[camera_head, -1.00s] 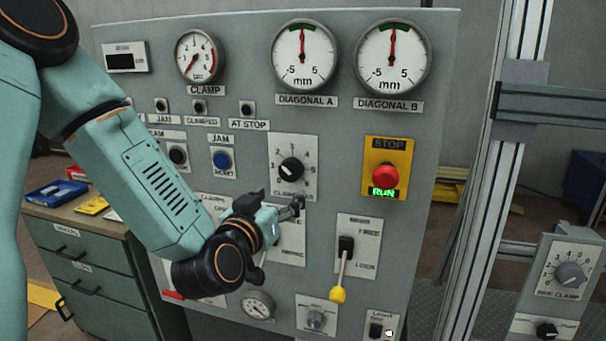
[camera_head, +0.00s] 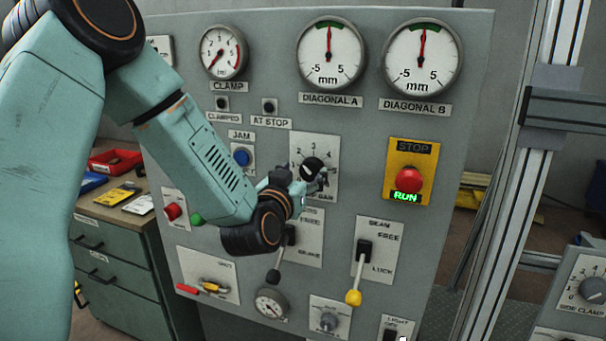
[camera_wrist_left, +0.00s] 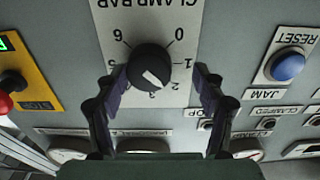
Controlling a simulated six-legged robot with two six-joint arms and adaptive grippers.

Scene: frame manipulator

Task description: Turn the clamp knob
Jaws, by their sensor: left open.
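The clamp knob (camera_head: 312,169) is a round black knob with a white pointer line, on a white numbered plate labelled CLAMP BAR on the grey panel. In the left wrist view the knob (camera_wrist_left: 150,67) appears upside down, its pointer near the 2. My left gripper (camera_head: 318,181) is at the knob's lower edge in the head view. My right gripper is not in view.
A red stop button (camera_head: 408,180) on a yellow plate is right of the knob. A blue JAM reset button (camera_head: 241,157) is to its left. A yellow-tipped lever (camera_head: 354,297) and a black-tipped lever (camera_head: 273,277) are below. A clamp gauge (camera_head: 221,53) is above.

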